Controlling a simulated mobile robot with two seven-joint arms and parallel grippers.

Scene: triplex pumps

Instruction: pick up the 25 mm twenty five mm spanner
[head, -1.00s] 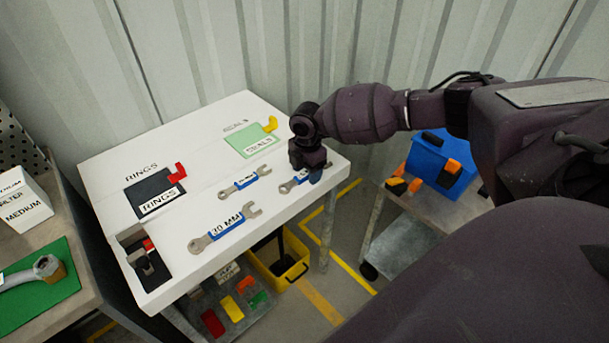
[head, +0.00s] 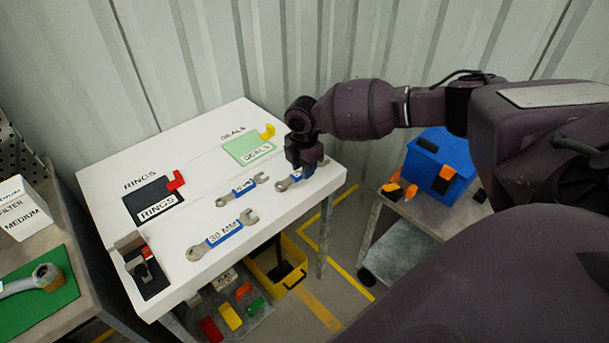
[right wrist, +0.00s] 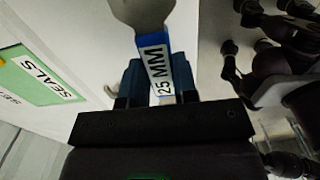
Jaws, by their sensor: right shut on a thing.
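The 25 mm spanner (right wrist: 145,14) has a grey metal head and a blue handle with a white label reading 25 MM in the right wrist view. My right gripper (right wrist: 156,82) is shut on its handle, with one blue finger on each side. In the head view the right gripper (head: 307,172) is at the right end of the white table, and the grey end of the spanner (head: 284,185) shows at its left. The rest of the spanner is mostly hidden by the gripper. I cannot tell whether it still touches the table. My left gripper is not in view.
The white table (head: 110,168) also bears a middle blue-handled spanner (head: 242,190), a larger 30 MM spanner (head: 222,234), a dark RINGS area (head: 140,194) and a green SEALS area (head: 240,144). A blue box (head: 440,160) stands to the right. A corrugated wall is behind.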

